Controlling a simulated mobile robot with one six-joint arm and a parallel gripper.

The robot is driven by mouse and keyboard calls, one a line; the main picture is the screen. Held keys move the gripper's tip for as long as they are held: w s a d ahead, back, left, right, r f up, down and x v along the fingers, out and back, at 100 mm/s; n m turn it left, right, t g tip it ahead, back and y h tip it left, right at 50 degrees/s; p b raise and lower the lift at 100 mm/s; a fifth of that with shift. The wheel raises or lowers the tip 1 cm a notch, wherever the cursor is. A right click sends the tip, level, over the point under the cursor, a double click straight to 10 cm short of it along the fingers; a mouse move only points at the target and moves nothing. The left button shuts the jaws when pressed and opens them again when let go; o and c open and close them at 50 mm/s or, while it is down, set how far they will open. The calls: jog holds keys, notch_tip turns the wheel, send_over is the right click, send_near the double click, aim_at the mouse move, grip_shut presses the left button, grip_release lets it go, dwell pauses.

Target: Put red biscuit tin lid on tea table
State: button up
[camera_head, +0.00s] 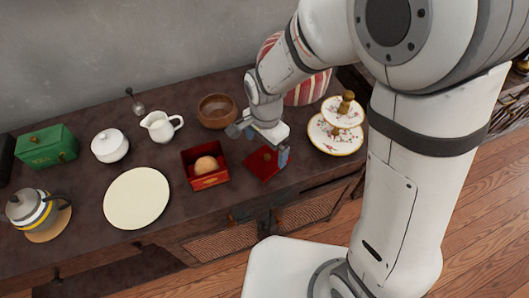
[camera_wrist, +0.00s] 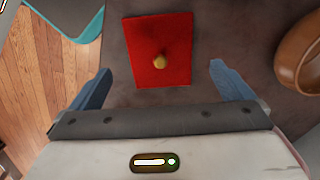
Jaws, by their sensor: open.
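The red biscuit tin lid (camera_head: 262,165) lies flat on the dark brown table top (camera_head: 85,183), right of the open red tin (camera_head: 206,180), which holds a round tan bun. In the wrist view the lid (camera_wrist: 158,48) is a red square with a small gold knob (camera_wrist: 159,61) in its middle. My gripper (camera_head: 267,148) is over the lid in the head view, partly hiding it. In the wrist view my gripper (camera_wrist: 160,88) is open, its two blue fingers on either side of the lid's near edge, apart from it, with nothing between them.
A wooden bowl (camera_head: 217,110), white jug (camera_head: 161,126), sugar pot (camera_head: 110,145), cream plate (camera_head: 136,198), green box (camera_head: 47,146) and kettle (camera_head: 30,208) stand to the left. A tiered cake stand (camera_head: 335,135) is to the right. The table's front edge is close to the lid.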

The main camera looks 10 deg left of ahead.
aim_at(266, 157)
notch_tip(266, 157, up, 6)
jog(key=s+d+r+n, duration=0.2)
jog(key=d+r, duration=0.1)
jog(key=d, duration=0.4)
jog(key=s+d+r+n+t, duration=0.1)
jog(key=s+d+r+n, duration=0.1)
jog(key=d, duration=0.6)
jog(key=s+d+r+n+t, duration=0.1)
jog(key=s+d+r+n, duration=0.2)
jog(key=d, duration=0.5)
jog(key=shift+d+r, duration=0.15)
jog(key=shift+r, duration=0.35)
jog(key=shift+w, duration=0.1)
